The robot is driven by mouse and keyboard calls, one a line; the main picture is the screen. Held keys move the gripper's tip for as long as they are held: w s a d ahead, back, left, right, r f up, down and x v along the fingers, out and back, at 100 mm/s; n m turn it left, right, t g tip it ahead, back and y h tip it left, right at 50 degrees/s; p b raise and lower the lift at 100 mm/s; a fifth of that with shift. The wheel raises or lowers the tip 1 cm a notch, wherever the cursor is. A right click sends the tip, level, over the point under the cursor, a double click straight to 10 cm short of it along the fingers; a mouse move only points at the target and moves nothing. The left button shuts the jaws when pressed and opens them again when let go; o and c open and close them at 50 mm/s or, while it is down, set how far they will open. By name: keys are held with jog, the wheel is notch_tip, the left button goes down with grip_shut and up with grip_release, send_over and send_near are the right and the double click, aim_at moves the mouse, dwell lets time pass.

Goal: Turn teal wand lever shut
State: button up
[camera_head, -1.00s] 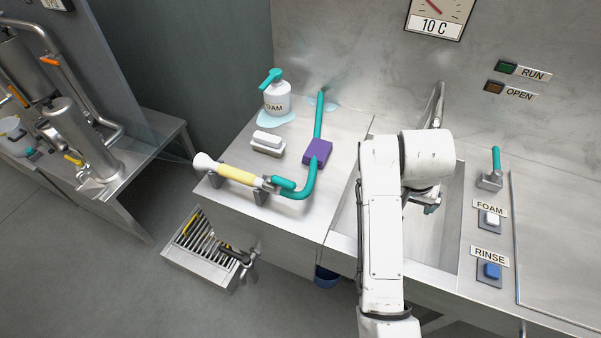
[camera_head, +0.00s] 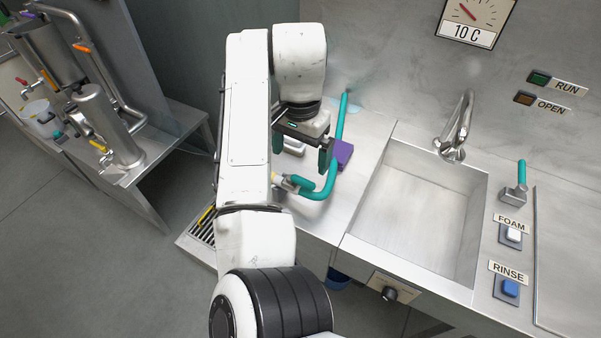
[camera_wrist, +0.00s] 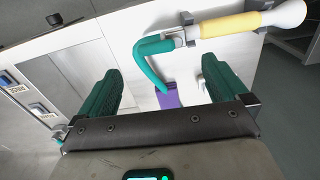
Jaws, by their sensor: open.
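The spray wand has a yellow grip (camera_wrist: 230,23) and a white nozzle (camera_wrist: 288,14) in the wrist view. At its other end are a metal fitting and a short teal lever piece (camera_head: 301,182), close against the curved teal hose (camera_head: 332,182). I cannot clearly tell the lever's angle. In the head view my arm covers most of the wand. My gripper (camera_head: 302,150) is open and empty above the counter, its two green fingers apart. It also shows in the wrist view (camera_wrist: 162,70), with the hose bend beyond and between the fingers.
A purple block (camera_head: 343,153) sits around the hose. A pale block lies partly hidden behind my gripper. The sink (camera_head: 425,200) at right is empty, with its tap (camera_head: 457,130) behind. Another teal lever (camera_head: 521,173) stands on the right counter above the FOAM and RINSE buttons.

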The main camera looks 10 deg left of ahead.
aim_at(301, 179)
notch_tip(301, 179, down, 8)
jog(key=shift+r+p, duration=0.15)
jog(key=shift+p, duration=0.25)
jog(key=c, duration=1)
